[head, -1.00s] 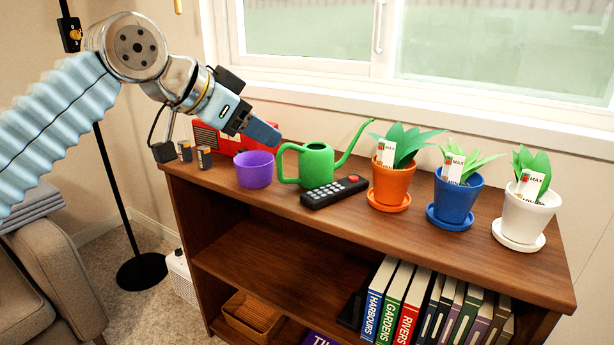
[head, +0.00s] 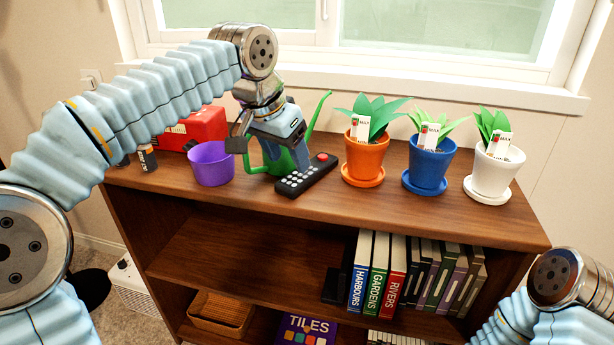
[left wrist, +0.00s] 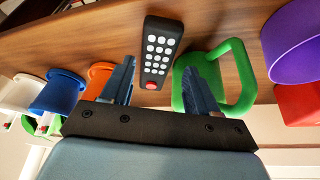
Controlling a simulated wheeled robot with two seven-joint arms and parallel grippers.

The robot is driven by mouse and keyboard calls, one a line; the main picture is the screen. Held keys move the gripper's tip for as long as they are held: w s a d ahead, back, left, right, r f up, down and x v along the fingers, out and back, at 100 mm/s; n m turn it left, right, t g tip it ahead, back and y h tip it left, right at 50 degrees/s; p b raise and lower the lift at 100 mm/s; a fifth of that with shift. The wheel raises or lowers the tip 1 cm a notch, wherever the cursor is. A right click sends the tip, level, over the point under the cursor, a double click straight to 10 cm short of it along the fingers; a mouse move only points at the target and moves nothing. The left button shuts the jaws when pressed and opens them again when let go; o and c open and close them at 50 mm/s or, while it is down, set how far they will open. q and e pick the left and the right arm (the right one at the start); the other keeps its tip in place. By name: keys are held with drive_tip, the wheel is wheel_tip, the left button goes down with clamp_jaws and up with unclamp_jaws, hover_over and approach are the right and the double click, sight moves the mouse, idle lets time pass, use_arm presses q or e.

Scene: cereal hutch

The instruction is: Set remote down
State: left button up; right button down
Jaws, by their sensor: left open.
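The black remote (head: 310,176), with white buttons and a red one, lies on the wooden hutch top (head: 390,205). It is in front of the green watering can (head: 320,118), between the purple cup (head: 211,166) and the orange pot. My left gripper (head: 284,156) is above and just behind the remote, in front of the can. In the left wrist view, its two blue fingers are spread apart and empty, with the remote (left wrist: 158,50) showing between and beyond their tips. The gripper hides part of the can. My right gripper is out of view; only part of that arm shows.
Orange (head: 366,160), blue (head: 428,167) and white (head: 494,172) potted plants stand right of the remote. Books (head: 385,275) fill part of the shelf below. The top's front strip is clear.

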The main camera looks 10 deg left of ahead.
sight(296, 179)
use_arm(q)
drive_tip(key=x, duration=0.5)
drive_tip(key=shift+s+f+b, duration=0.15)
drive_tip(key=shift+f+b, duration=0.2)
drive_tip(key=shift+f, duration=0.05)
drive_tip(key=shift+r, duration=0.1)
drive_tip(key=c, duration=0.9)
